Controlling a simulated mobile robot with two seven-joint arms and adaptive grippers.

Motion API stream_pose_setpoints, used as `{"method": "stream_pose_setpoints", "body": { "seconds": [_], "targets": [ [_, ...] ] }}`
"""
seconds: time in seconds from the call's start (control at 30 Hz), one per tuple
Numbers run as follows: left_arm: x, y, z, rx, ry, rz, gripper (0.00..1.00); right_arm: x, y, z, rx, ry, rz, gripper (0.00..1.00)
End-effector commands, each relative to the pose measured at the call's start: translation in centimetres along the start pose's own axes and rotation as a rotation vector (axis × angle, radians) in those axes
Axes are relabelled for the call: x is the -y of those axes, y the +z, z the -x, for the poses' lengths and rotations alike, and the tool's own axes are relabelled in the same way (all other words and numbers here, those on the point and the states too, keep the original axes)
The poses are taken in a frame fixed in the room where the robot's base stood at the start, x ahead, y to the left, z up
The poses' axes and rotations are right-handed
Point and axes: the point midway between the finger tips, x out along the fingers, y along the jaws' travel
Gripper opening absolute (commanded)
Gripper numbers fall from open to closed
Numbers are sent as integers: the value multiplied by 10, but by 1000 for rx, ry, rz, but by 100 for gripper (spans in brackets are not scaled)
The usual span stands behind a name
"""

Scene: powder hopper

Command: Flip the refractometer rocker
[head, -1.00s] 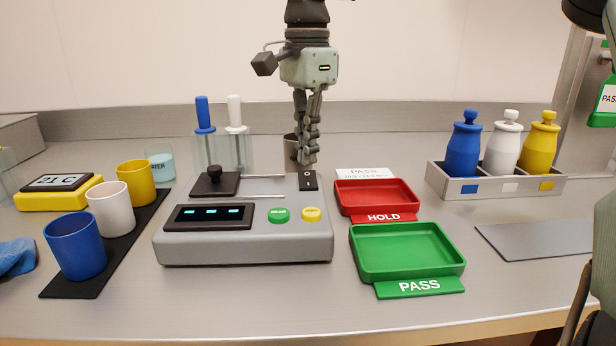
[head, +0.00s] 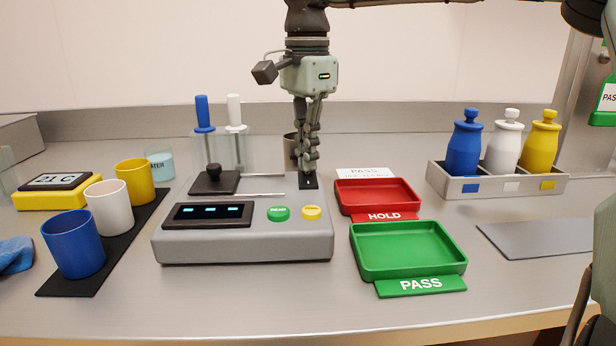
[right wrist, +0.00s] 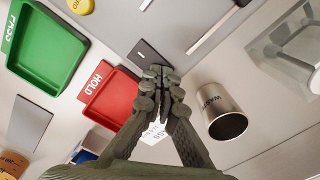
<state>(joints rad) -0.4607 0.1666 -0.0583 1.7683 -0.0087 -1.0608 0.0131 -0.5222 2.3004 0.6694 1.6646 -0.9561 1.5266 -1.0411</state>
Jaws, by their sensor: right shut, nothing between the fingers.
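The grey refractometer (head: 250,248) stands in the middle of the bench, its display lit with blue marks. Its black rocker (head: 308,184) is at the back right corner of the housing, and it also shows in the right wrist view (right wrist: 147,54). My right gripper (head: 309,170) is shut and empty, pointing down with its fingertips at the rocker. The fingertips (right wrist: 162,72) hide part of the rocker, so I cannot tell its tilt or whether they press it. My left gripper is not in view.
A red HOLD tray (head: 376,195) and green PASS tray (head: 407,250) lie close on the right. A metal WASTE cup (right wrist: 225,120) stands close behind the gripper. Blue, white and yellow cups stand left on a black mat (head: 92,266). A bottle rack (head: 497,184) stands far right.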

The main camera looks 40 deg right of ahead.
Motion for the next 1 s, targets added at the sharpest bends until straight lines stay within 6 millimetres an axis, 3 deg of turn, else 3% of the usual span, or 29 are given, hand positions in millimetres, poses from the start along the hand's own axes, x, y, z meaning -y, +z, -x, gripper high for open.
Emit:
{"method": "stream_pose_setpoints", "body": {
  "seconds": [0.53,1.0],
  "targets": [
    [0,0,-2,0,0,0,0,0,0,-4,0,0,1,0],
    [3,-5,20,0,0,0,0,0,0,29,-1,-2,0,0]
  ]
}}
